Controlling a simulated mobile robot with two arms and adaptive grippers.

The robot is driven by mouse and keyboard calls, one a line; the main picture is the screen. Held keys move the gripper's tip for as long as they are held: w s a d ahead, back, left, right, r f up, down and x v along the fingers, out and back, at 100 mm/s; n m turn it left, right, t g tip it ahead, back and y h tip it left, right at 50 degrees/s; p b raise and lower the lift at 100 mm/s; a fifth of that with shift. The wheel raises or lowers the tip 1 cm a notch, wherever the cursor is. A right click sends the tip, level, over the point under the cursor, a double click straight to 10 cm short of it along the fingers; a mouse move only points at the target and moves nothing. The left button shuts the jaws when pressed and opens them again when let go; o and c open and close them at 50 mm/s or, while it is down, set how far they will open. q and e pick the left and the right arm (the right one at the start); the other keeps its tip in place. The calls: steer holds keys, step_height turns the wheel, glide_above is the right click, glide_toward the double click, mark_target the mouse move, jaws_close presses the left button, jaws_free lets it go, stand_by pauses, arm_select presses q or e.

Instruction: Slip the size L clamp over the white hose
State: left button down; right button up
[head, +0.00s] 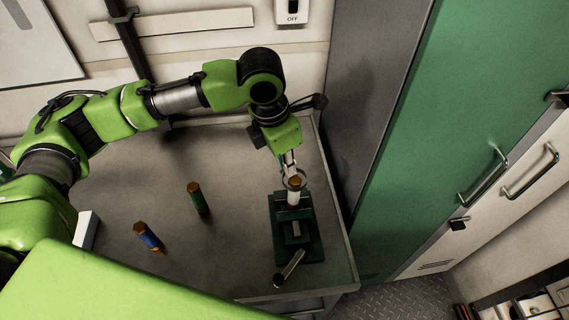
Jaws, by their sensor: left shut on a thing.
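The white hose (294,197) stands upright in a dark green vise (313,246) near the table's right edge. Its top end is orange-brown. My left gripper (290,166) points down just above the hose top and is shut on a thin metal ring, which looks like the clamp (303,178). The ring is at the hose's top end; I cannot tell whether it is around the hose or just above it. The clamp's size marking is too small to read. My right gripper is not in view.
On the grey table (240,250) stand a green hose (198,199) and a blue hose (149,238) with orange-brown ends. A white box (86,229) is at the left. The vise handle (290,268) sticks out in front. A green cabinet (440,130) stands right of the table.

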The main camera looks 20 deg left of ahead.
arm_select(q)
steer(key=f, duration=0.1)
steer(key=s+f, duration=0.1)
steer(key=shift+s+a+f+g, duration=0.15)
steer(key=shift+f+g, duration=0.15)
steer(key=shift+w+f, duration=0.1)
steer(key=shift+w, duration=0.25)
steer(key=c, duration=2)
jaws_free()
steer(key=shift+w, duration=0.4)
steer(key=shift+w+d, duration=0.15)
steer(key=shift+d, duration=0.05)
steer(key=shift+s+r, duration=0.3)
steer(key=shift+s, duration=0.15)
steer(key=r, duration=0.4)
steer(key=a+r, duration=0.1)
steer(key=r, duration=0.2)
steer(key=s+r, duration=0.1)
steer(key=r, duration=0.3)
steer(key=shift+a+r, duration=0.15)
steer(key=shift+r, duration=0.15)
steer(key=shift+f, duration=0.1)
